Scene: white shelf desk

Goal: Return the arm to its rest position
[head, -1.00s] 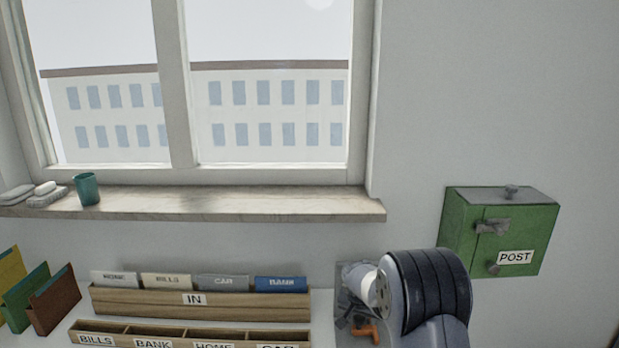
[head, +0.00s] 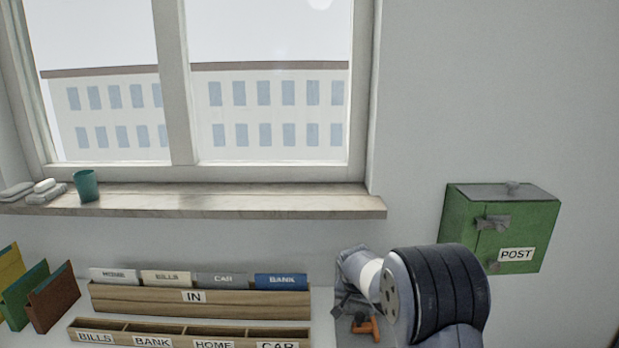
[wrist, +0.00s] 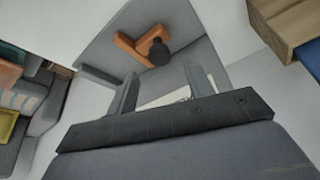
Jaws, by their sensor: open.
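My gripper (wrist: 162,88) shows in the wrist view with its two grey fingers apart. A pale, flat thing with faint marks shows between and behind the fingers; I cannot tell whether it touches them. Beyond the fingertips lies an orange item (wrist: 132,48) with a dark round part, on a grey surface (wrist: 205,52). In the head view my arm reaches in at the lower right, in front of the wall. The orange item (head: 366,327) shows there just left of my arm. The fingers are hard to make out in the head view.
The wooden IN rack (head: 240,302) with labelled cards stands left of my arm. A lower wooden sorter (head: 185,331) sits in front of it. A green POST box (head: 497,226) hangs on the right wall. A window sill (head: 240,200) with a teal cup (head: 86,186) runs above.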

